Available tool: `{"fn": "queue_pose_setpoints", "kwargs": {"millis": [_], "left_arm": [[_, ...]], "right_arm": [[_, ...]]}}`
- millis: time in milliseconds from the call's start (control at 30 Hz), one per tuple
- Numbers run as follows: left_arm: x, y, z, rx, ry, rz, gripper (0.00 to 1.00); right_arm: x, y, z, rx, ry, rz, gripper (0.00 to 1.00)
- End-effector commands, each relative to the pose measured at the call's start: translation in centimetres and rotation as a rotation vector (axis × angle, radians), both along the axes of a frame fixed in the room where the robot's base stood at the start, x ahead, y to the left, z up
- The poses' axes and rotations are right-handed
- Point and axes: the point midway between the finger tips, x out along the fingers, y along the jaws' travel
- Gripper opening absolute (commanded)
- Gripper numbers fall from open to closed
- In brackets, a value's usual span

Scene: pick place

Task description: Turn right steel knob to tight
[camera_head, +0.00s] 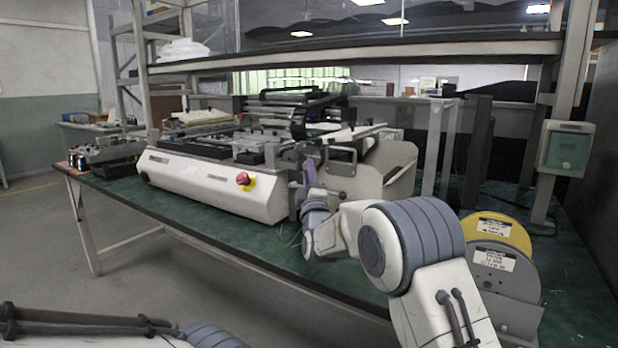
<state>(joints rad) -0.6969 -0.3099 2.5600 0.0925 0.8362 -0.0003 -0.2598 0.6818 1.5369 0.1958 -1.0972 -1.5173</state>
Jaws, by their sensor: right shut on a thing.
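My right arm reaches in from the lower right to the machine's right end. My right gripper (309,174) is small and dark there, shut on the right steel knob beside the metal side frame. The knob itself is mostly hidden by the gripper and wrist, so its angle and tightness cannot be seen. My left arm shows only at the bottom left edge; its gripper is out of view.
A white hopper-like guard (387,168) sits just right of the gripper. A yellow-rimmed reel unit (497,232) stands at the right, close to my right arm. A shelf (360,52) spans above the machine. The green tabletop (225,222) is bare along the front.

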Motion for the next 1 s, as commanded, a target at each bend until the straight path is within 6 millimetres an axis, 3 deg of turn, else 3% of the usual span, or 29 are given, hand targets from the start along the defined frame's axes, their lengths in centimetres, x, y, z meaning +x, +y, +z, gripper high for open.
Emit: {"fn": "queue_pose_setpoints", "kwargs": {"millis": [267,300,333,367,767,1000], "left_arm": [[0.0,0.0,0.0,0.000,0.000,0.000,0.00],[0.0,0.0,0.0,0.000,0.000,0.000,0.00],[0.0,0.0,0.0,0.000,0.000,0.000,0.00],[0.0,0.0,0.0,0.000,0.000,0.000,0.00],[0.0,0.0,0.0,0.000,0.000,0.000,0.00],[0.0,0.0,0.2,0.000,0.000,0.000,0.00]], "right_arm": [[0.0,0.0,-0.2,0.000,0.004,-0.001,0.00],[0.0,0.0,-0.2,0.000,0.003,0.000,0.47],[0.0,0.0,-0.2,0.000,0.003,0.000,0.58],[0.0,0.0,-0.2,0.000,0.003,0.000,0.61],[-0.5,0.0,-0.3,-0.001,0.003,0.000,0.61],[-3.7,-0.2,-1.8,-0.001,0.006,0.000,0.61]]}}
